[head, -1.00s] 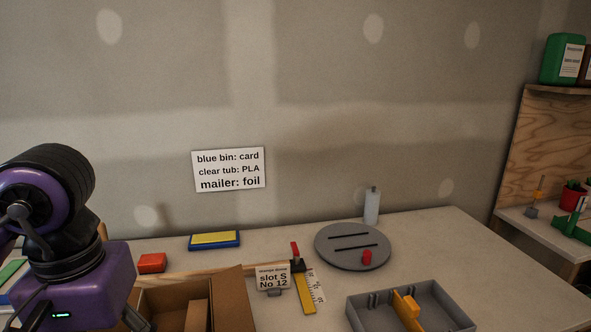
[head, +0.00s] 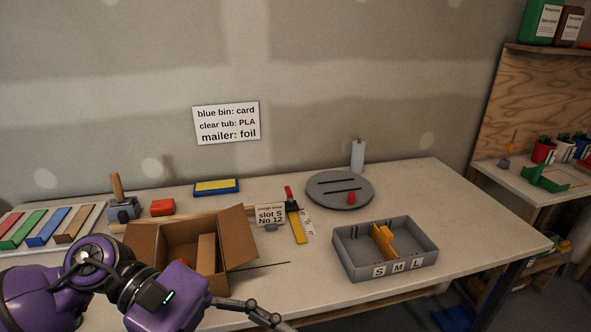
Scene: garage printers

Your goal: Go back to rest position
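My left arm comes in at the lower left of the head view, purple and black. Part of my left gripper (head: 268,318) shows at the bottom edge, in front of the table and below the open cardboard box (head: 238,238). One grey finger linkage shows there; the rest is cut off or hidden, so its opening cannot be told. No held object is visible. My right gripper is not in view.
The front right tabletop is clear.

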